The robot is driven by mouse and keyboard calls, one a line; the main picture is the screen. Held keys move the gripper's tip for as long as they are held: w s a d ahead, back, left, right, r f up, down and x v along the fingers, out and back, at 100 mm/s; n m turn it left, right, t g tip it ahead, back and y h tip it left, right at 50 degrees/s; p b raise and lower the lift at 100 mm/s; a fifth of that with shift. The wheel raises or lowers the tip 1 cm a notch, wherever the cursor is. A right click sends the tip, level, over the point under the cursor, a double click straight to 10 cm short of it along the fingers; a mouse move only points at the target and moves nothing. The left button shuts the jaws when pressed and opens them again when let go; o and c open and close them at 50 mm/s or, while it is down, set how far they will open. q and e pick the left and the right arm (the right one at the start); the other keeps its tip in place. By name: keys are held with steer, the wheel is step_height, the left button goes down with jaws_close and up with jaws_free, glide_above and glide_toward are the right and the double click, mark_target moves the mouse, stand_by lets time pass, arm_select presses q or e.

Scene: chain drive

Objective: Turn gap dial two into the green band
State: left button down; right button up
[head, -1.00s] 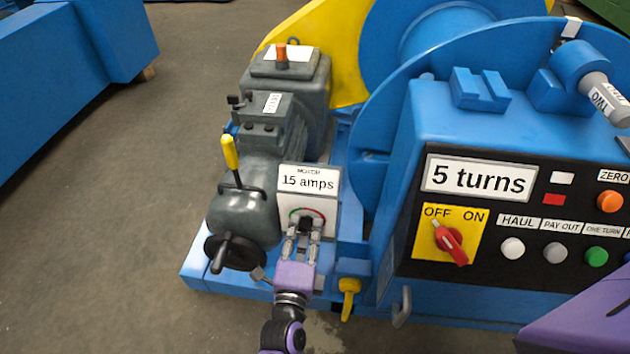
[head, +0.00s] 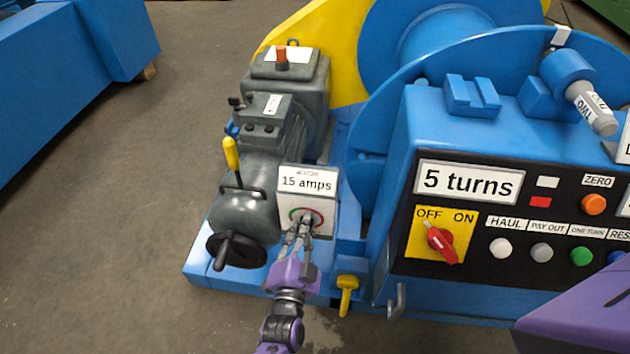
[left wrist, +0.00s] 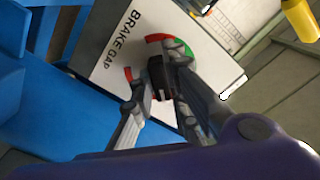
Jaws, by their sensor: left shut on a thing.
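The brake gap dial is a small dark knob (left wrist: 160,77) on a white face lettered BRAKE GAP (left wrist: 110,62). A ring of red and green marks surrounds the knob; a green part (left wrist: 182,46) shows beside a finger. In the head view, the dial's red and green ring (head: 305,214) is on the front of the grey box below the 15 amps plate. My left gripper (head: 302,228) is shut on the knob, its fingers on either side in the left wrist view (left wrist: 158,78). The fingers hide part of the ring, and I cannot tell where the knob points. My right gripper is out of view.
A black handwheel (head: 236,250) and a yellow-tipped lever (head: 231,152) stand left of the dial box. A yellow handle (head: 347,293) hangs to its right, near the blue control panel (head: 395,190). Open floor (head: 80,260) lies to the left.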

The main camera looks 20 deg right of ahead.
arm_select(q)
steer(key=n, duration=0.4)
steer(key=shift+n, duration=0.3)
steer(key=n, duration=1)
steer(key=shift+b, duration=0.4)
steer(key=n+b, duration=0.1)
steer(key=n, duration=0.4)
